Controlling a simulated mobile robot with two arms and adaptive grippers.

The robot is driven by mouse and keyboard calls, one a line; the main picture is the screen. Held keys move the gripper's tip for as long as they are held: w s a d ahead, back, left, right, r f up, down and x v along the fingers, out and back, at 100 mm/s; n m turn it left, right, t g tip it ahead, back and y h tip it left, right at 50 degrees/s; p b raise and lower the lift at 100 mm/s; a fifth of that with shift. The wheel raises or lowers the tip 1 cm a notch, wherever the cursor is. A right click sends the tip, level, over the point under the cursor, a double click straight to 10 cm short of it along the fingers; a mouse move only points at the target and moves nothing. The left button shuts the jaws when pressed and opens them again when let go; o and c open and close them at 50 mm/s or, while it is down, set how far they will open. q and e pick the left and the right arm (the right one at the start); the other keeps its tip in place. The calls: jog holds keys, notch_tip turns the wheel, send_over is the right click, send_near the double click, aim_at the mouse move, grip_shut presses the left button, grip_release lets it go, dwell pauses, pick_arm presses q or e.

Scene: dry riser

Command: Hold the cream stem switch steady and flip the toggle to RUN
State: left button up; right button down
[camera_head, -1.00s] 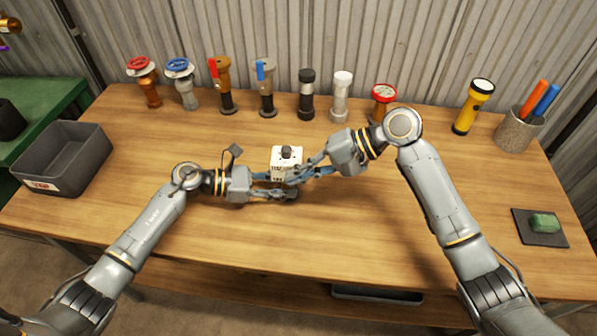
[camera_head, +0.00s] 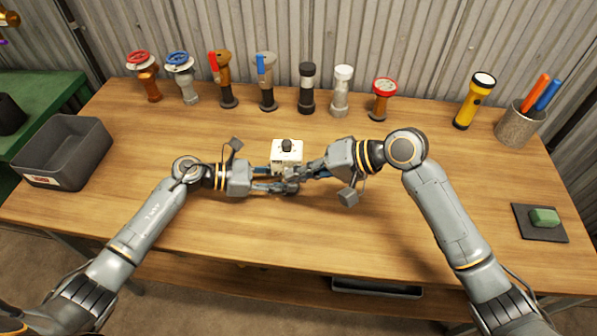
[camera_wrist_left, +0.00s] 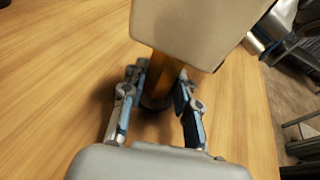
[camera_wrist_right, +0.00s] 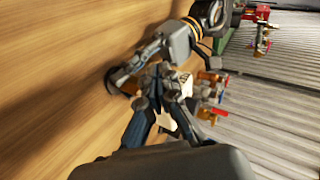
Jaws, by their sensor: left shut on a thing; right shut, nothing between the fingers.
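The cream stem switch (camera_head: 286,152) stands upright near the middle of the table, a cream box with a dark toggle (camera_head: 287,145) on it. In the left wrist view its cream box (camera_wrist_left: 195,30) sits on an orange-brown stem (camera_wrist_left: 162,75) with a dark base. My left gripper (camera_head: 275,180) is shut on the stem below the box; it also shows in the left wrist view (camera_wrist_left: 158,100). My right gripper (camera_head: 292,178) is shut and empty, just in front of the box. Whether its tips touch the switch is unclear. The toggle's marked position cannot be read.
Several valve-like stems (camera_head: 227,85) line the back of the table. A yellow flashlight (camera_head: 474,100) and a pen cup (camera_head: 518,125) stand back right. A grey bin (camera_head: 62,155) is at left, a green sponge (camera_head: 545,217) at right. The front table area is clear.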

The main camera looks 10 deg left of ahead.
jog(key=shift+r, duration=0.75)
jog(key=s+v, duration=0.1)
jog(key=v, duration=1.3)
jog(key=shift+f, duration=0.1)
pick_arm(q)
jog(key=o, duration=0.9)
